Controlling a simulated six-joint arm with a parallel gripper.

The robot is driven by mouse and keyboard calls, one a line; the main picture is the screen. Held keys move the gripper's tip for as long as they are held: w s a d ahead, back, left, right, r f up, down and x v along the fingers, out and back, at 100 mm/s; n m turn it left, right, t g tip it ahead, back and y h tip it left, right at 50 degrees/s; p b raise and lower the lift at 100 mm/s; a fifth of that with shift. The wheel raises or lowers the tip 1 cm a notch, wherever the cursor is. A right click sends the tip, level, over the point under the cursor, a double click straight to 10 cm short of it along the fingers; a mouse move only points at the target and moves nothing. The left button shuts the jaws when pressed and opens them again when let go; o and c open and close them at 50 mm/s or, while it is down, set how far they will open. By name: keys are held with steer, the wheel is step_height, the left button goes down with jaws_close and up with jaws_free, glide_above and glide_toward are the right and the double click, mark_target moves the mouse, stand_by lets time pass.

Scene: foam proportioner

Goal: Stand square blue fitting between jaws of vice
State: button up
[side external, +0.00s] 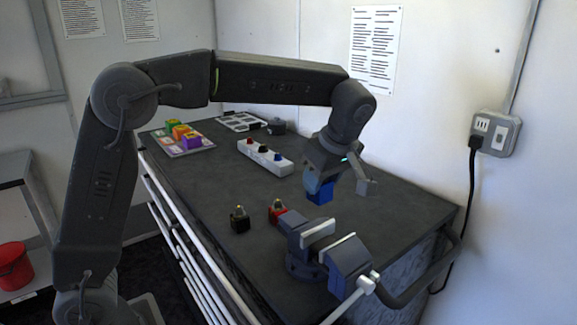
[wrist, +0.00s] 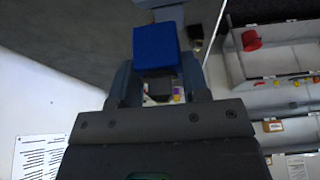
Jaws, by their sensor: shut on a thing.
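The square blue fitting (side external: 320,194) is held in my gripper (side external: 322,178) above the bench, behind the vice. In the wrist view the blue fitting (wrist: 156,47) shows as a plain blue face between the fingers of my gripper (wrist: 157,75). The blue-grey vice (side external: 350,257) stands at the near right corner of the bench. Its two pale jaw plates are apart, with an open gap between them. The fitting is apart from the vice. The finger contact is partly hidden in the side view.
A black fitting (side external: 240,222) and a red fitting (side external: 277,210) stand left of the vice. A white box with coloured buttons (side external: 264,157) lies behind. Coloured blocks (side external: 182,133) sit on a tray at the far left. A wall socket (side external: 494,133) is at the right.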

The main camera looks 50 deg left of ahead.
mark_target(333, 189)
steer(key=s+d, duration=0.1)
steer(key=d, duration=0.4)
steer(key=shift+s+a+f, duration=0.1)
steer(key=shift+a+f, duration=0.05)
steer(key=shift+f, duration=1.8)
steer(key=shift+s+a+f, duration=0.1)
steer(key=shift+f, duration=1.8)
steer(key=o, duration=1.2)
steer(key=shift+f, duration=0.1)
steer(key=shift+c, duration=0.2)
steer(key=shift+r, duration=4)
